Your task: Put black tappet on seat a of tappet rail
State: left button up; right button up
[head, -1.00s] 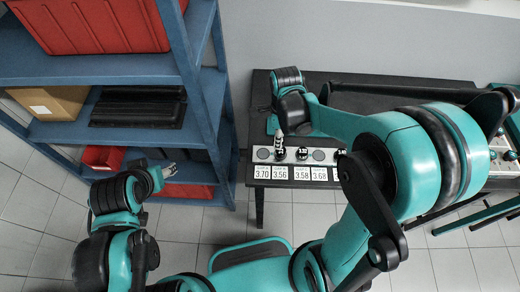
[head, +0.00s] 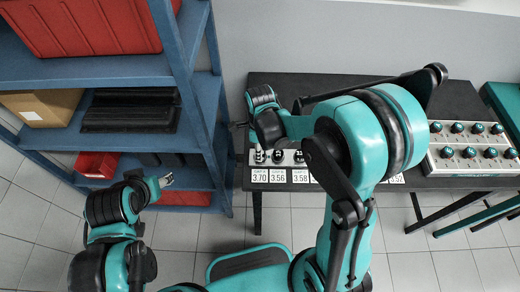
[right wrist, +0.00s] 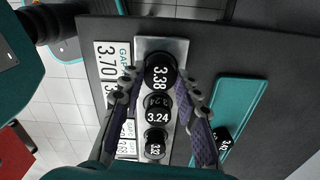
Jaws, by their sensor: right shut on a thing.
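In the right wrist view my right gripper (right wrist: 161,80) is shut on a black tappet (right wrist: 158,71) marked 3.38. It holds the tappet over the end of the pale tappet rail (right wrist: 172,47), beside the 3.70 label. The rail also shows in the head view (head: 252,158). I cannot tell whether the tappet touches the seat, since it hides the seat. Other black tappets stand in line along the rail, one marked 3.24 (right wrist: 157,117). My left gripper (head: 166,181) is far from the rail, by the shelf; its jaws are too small to read.
The dark table (head: 290,90) has free room behind the rail. A green tray (right wrist: 232,95) beside the rail bears a black marked piece (right wrist: 222,137). A pale block with several teal-topped parts (head: 470,165) stands at the right. A blue shelf (head: 205,110) rises to the left.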

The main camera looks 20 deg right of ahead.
jog(key=o, duration=1.2)
jog(key=shift+f, duration=0.15)
jog(key=shift+c, duration=0.2)
jog(key=shift+r+p, duration=0.35)
jog(key=shift+r, duration=0.2)
notch_tip(320, 180, up, 11)
jog(key=p, duration=0.3)
jog(key=s+d+r+n+t, duration=0.2)
jog(key=s+n, duration=0.3)
jog(key=n, duration=0.6)
jog(key=s+d+r+n+t, duration=0.2)
jog(key=s+r+n+t, duration=0.2)
jog(key=n, duration=0.8)
jog(key=shift+s+d+t, duration=0.35)
jog(key=shift+s+t, duration=0.25)
jog(key=shift+s, duration=0.05)
